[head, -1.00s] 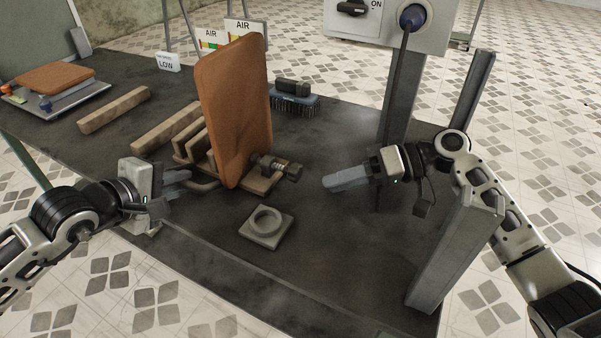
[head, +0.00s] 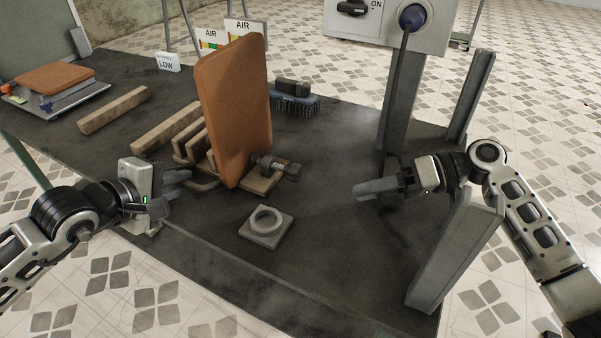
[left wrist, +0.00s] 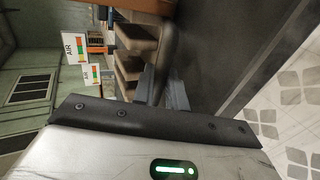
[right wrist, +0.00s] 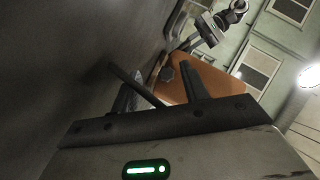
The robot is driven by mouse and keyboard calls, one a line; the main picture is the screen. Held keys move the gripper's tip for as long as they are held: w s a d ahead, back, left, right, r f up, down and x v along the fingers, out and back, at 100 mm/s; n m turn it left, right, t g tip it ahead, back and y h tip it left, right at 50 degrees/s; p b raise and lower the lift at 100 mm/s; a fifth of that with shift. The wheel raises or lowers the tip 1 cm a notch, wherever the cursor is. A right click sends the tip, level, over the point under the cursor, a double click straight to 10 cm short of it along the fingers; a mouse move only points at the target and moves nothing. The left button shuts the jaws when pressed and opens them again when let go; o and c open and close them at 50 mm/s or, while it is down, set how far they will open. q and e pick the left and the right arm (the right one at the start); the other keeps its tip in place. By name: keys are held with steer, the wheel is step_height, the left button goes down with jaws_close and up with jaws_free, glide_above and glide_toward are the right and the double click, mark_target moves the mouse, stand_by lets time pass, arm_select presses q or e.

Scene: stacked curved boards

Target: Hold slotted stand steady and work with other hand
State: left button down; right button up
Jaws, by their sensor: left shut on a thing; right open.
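The slotted stand (head: 262,183) has wooden ribs and sits mid-table. An orange-brown curved board (head: 233,110) stands upright in it. A dark screw with a knob (head: 275,166) is at the board's lower right edge. My left gripper (head: 180,184) is at the stand's left end, shut on its grey bar (head: 205,185); the exact contact is mostly hidden. In the left wrist view its fingers (left wrist: 163,92) are close together beside the wooden ribs (left wrist: 130,62). My right gripper (head: 372,190) is open and empty, right of the stand. The right wrist view shows its parted fingers (right wrist: 165,85) and the board (right wrist: 190,85).
A grey square block with a ring (head: 266,223) lies in front of the stand. A brush (head: 294,100) lies behind it. Wooden bars (head: 113,109) and another board on a scale (head: 55,78) are at left. Grey posts (head: 455,250) stand at right.

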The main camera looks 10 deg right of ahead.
mark_target(300, 173)
steer(key=w+a+t, duration=0.1)
steer(key=t, duration=0.1)
steer(key=w+a+r+m+t, duration=0.1)
steer(key=w+a, duration=0.1)
steer(key=shift+w+r+t+y, duration=0.15)
steer(key=shift+t+y, duration=0.15)
steer(key=shift+t, duration=0.1)
steer(key=shift+w+a, duration=0.15)
steer(key=shift+a, duration=0.1)
steer(key=shift+x, duration=3.7)
steer(key=shift+d, duration=0.1)
steer(key=c, duration=0.7)
steer(key=o, duration=0.7)
steer(key=shift+s+d, duration=0.6)
steer(key=shift+d, duration=0.2)
steer(key=shift+s+d, duration=0.55)
steer(key=shift+d, duration=0.3)
steer(key=shift+s+d, duration=0.6)
steer(key=shift+d, duration=0.2)
